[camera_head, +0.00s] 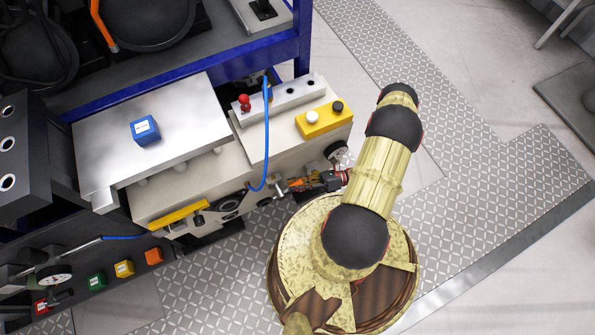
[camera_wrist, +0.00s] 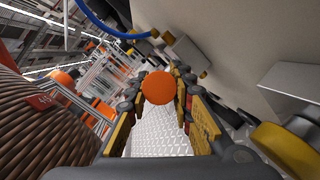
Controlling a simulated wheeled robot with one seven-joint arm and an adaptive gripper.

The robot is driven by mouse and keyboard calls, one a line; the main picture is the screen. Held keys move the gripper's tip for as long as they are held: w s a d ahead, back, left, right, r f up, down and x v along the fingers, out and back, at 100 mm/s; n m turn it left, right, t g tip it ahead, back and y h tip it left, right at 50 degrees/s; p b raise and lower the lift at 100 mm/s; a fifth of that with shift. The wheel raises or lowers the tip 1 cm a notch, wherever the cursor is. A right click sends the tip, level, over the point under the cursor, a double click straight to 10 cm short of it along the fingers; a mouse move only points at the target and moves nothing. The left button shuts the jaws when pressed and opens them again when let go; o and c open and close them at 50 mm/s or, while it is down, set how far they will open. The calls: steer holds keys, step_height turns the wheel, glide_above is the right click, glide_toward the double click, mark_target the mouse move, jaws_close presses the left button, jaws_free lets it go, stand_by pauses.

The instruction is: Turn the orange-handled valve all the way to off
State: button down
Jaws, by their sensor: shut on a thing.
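The orange valve handle (camera_head: 296,183) shows as a small orange part on the front of the pale drive unit (camera_head: 210,200) in the head view. In the wrist view its round orange end (camera_wrist: 158,88) sits between my fingertips. My gripper (camera_head: 314,183) reaches it from the right, and its yellow-and-black fingers are closed around it in the wrist view. The valve body is mostly hidden in the head view. I cannot tell the handle's exact angle.
A blue hose (camera_head: 267,130) hangs close to the handle's left. A round gauge (camera_head: 337,151) is just above my gripper. A yellow button box (camera_head: 325,119) and red button (camera_head: 244,103) are on top. A yellow bar (camera_head: 180,215) sits left. Floor is clear at right.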

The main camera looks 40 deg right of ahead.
steer(key=c, duration=1.5)
jaws_free()
steer(key=shift+c, duration=0.2)
steer(key=v, duration=1.2)
steer(key=shift+c, duration=0.4)
